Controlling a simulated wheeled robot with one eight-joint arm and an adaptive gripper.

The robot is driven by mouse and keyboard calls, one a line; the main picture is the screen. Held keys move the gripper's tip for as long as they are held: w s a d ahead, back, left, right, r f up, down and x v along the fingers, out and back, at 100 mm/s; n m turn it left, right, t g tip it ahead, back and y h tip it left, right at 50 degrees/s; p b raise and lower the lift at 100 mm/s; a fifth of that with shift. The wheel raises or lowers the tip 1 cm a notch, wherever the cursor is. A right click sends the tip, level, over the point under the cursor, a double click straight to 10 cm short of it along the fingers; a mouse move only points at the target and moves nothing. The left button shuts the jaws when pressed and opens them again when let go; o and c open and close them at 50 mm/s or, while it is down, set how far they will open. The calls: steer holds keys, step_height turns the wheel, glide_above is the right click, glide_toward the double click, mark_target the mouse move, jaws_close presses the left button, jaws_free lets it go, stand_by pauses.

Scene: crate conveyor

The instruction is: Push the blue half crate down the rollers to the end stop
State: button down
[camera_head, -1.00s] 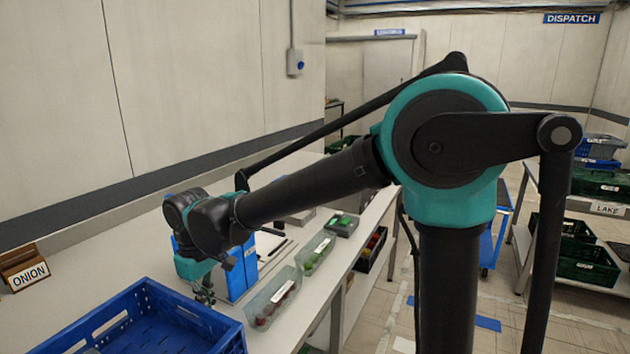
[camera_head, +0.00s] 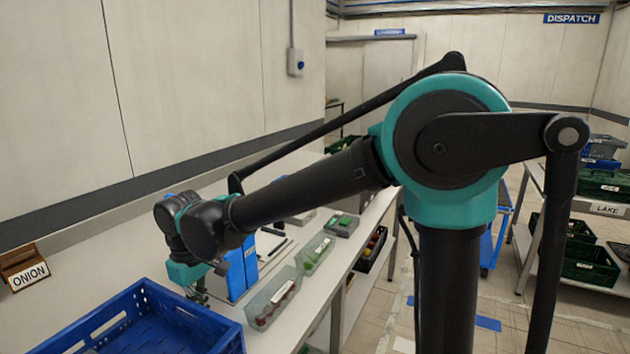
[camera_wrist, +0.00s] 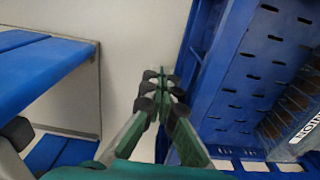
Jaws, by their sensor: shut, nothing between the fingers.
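The blue half crate (camera_head: 222,328) stands at the lower left of the head view, with its near part cut off by the frame. In the wrist view its slotted blue wall (camera_wrist: 200,55) fills the right side. My gripper (camera_wrist: 160,80) is shut and empty, with its green fingers and dark tips together just left of the crate. I cannot tell whether they touch it. In the head view my gripper (camera_head: 200,292) is small beside the crate's far end, partly covered by my wrist. Rollers and the end stop cannot be made out.
A blue box (camera_head: 240,272) stands close behind my gripper. Clear tubs (camera_head: 272,298) of produce line the bench's right side. A brown ONION sign (camera_head: 25,272) stands by the wall at left. The white bench (camera_head: 105,255) is bare between sign and arm.

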steer(key=shift+s+a, duration=2.35)
steer(key=shift+s, duration=2.05)
steer(key=shift+s+a, duration=2.3)
steer(key=shift+s, duration=2.15)
steer(key=shift+s+a, duration=2.35)
steer(key=shift+s, duration=2.05)
step_height(320, 180, up, 12)
steer(key=w+d, duration=0.1)
steer(key=w, duration=0.1)
steer(key=shift+w+d, duration=0.25)
steer(key=shift+w, duration=0.1)
